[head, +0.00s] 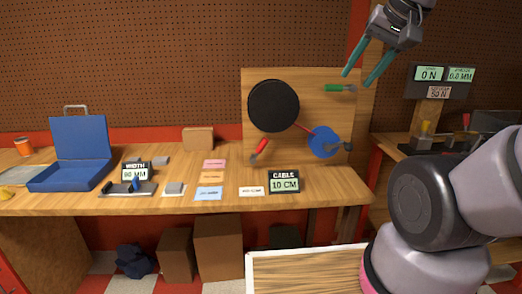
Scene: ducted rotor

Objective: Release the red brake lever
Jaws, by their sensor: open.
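The red brake lever (260,149) is at the lower left of an upright wooden board (290,150), below a large black disc (274,106). It leans up and to the right. A blue disc (321,143) sits lower right on the board, with a thin red strip running toward the black disc. A green handle (335,87) is at the board's upper right. My gripper (365,80) is open and empty, its teal fingers pointing down and left. In the picture it is above the green handle and well apart from the red lever.
The wooden bench (220,192) holds an open blue case (72,160), a width display (136,172), several coloured cards and a cable display (284,182). A force readout (440,80) stands at the right. Cardboard boxes are under the bench.

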